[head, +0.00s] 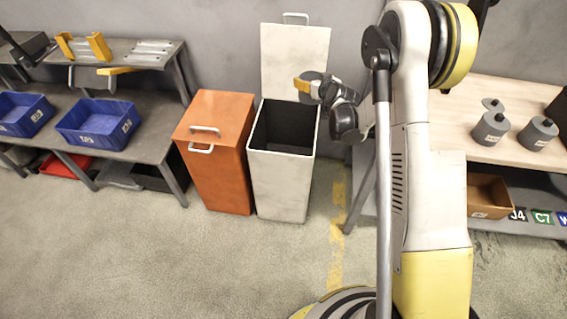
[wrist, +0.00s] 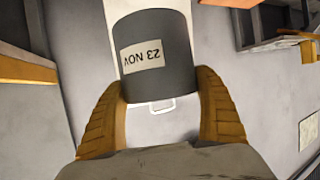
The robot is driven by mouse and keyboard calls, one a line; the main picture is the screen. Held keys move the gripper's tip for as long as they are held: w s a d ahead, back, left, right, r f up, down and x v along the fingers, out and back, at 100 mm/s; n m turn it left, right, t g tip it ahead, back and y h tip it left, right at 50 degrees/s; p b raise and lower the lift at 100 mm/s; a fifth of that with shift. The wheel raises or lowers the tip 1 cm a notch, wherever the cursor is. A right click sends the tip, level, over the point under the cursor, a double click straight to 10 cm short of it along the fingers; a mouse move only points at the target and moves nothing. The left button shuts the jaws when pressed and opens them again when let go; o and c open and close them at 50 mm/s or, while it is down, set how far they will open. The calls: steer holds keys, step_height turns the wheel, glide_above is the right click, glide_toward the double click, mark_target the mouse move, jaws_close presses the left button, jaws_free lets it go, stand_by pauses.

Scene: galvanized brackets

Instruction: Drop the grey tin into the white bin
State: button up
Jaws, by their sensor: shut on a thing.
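The grey tin (wrist: 172,78) fills the top middle of the wrist view, with a pale "23 NOV" label. My gripper (wrist: 162,88) is shut on it, with a yellow finger on each side. In the head view my gripper (head: 304,86) is raised near the right rear side of the white bin, in front of its lid. The tin is small and hard to make out there. The white bin (head: 280,185) stands on the floor with its lid (head: 288,52) up and its dark inside open.
An orange bin (head: 213,150), lid shut, stands left of the white bin. A grey bench (head: 150,110) with blue crates (head: 97,123) is at the left. The floor in front is clear.

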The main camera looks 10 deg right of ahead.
steer(key=w+a+f+b, duration=0.2)
steer(key=w+f, duration=0.2)
steer(key=f, duration=0.4)
steer(key=w+a+f+b, duration=0.2)
steer(key=w+a+f, duration=0.1)
steer(key=f, duration=0.6)
steer(key=shift+w+a+b, duration=0.3)
steer(key=shift+w+a, duration=0.05)
steer(key=o, duration=1.4)
steer(key=shift+c, duration=0.2)
steer(key=v, duration=1.2)
